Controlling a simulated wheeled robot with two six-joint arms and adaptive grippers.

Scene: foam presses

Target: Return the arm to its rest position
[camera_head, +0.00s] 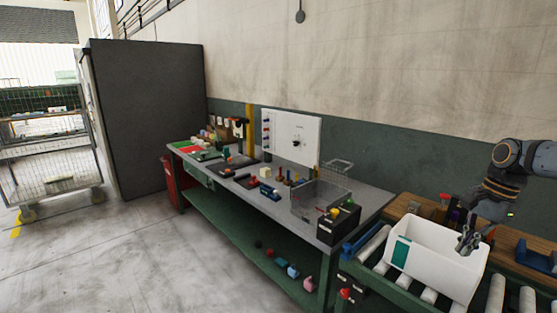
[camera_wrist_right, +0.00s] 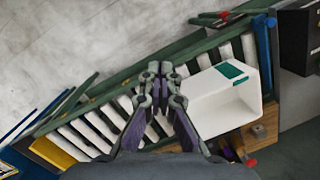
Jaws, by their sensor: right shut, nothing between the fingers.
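My right arm comes in from the right edge of the head view. The white bin (camera_wrist_right: 213,104), with a green label, lies to the right of the fingers in that view. My left gripper is not in view.
A grey workbench (camera_head: 375,206) with a wire basket (camera_head: 318,198), a black box (camera_head: 338,225) and several small parts stands left of the conveyor (camera_head: 495,294). A tall dark cabinet (camera_head: 145,115) and a wire cage cart (camera_head: 50,165) stand further left. The concrete floor (camera_head: 130,260) is open.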

